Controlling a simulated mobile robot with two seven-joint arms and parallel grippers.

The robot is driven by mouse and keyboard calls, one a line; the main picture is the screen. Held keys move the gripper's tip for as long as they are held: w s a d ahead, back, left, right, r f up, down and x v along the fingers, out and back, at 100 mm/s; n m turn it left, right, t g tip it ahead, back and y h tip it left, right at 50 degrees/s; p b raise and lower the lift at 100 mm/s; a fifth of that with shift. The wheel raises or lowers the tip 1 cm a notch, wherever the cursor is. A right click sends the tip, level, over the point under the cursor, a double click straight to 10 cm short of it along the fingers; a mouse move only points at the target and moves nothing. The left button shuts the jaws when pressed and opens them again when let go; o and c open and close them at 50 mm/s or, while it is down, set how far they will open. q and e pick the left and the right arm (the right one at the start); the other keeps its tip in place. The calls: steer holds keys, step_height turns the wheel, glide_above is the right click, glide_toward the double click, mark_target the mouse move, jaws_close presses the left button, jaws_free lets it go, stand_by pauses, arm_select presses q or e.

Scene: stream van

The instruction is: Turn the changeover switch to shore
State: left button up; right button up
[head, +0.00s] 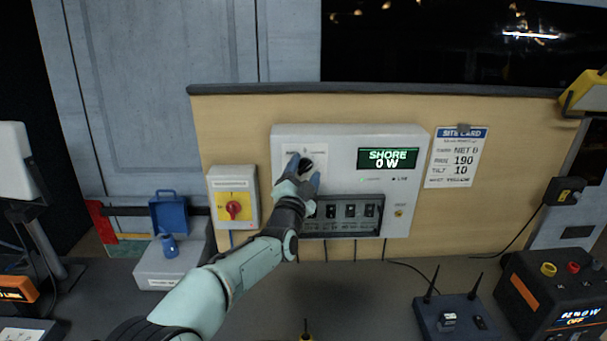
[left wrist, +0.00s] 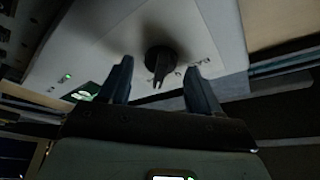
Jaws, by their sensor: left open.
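The changeover switch looks to be the black rotary knob (head: 307,164) on the upper left of the white wall panel (head: 340,143); the small lettering around it is too small to read. It also shows in the left wrist view (left wrist: 160,61). My left gripper (head: 304,165) is open, with one blue finger on each side of the knob and gaps between. The left wrist view also shows the two fingers (left wrist: 158,72) apart, with the knob between them. The panel's green display (head: 388,158) reads "SHORE 0 W". My right gripper is not in view.
A grey box with a red handle on a yellow plate (head: 233,209) is left of the panel. Several breakers (head: 350,211) sit below the knob.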

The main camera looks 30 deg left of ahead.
arm_select(q)
steer(key=shift+s+d+f, duration=0.1)
steer(key=shift+s+f, duration=0.1)
steer(key=shift+s, duration=0.25)
steer(key=b+v, duration=0.3)
steer(key=v, duration=0.9)
steer(key=shift+s, duration=0.2)
steer(key=shift+f, duration=0.1)
